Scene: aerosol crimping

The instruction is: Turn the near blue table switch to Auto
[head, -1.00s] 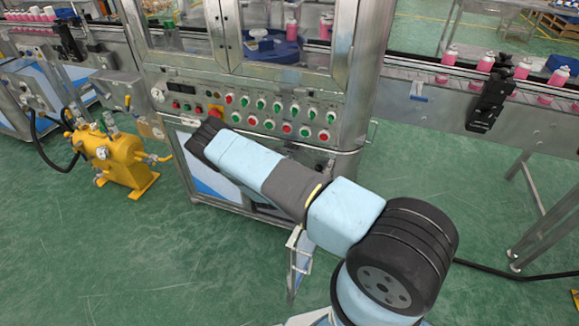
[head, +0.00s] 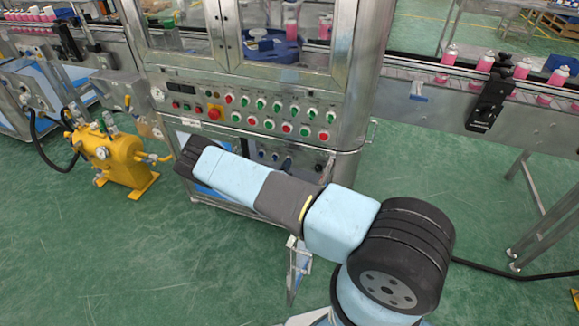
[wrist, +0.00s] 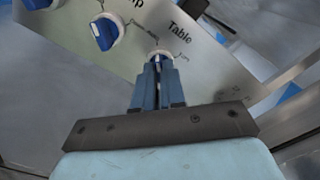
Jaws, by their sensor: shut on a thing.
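In the wrist view, a steel panel (wrist: 225,72) carries the printed word "Table". Below that word is the table switch (wrist: 160,53), with a pale round collar. My gripper (wrist: 159,64) is shut on its knob, and the blue fingers hide most of it. Small position marks sit on both sides of the switch, too small to read, and I cannot tell where the knob points. In the head view, my arm hides the gripper and the held switch.
A second blue switch (wrist: 103,32) sits close to the left of my fingers, and another blue switch (wrist: 38,3) is at the top left edge. In the head view, green and red buttons (head: 261,104) line the cabinet above my arm. A yellow pump (head: 118,158) stands left.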

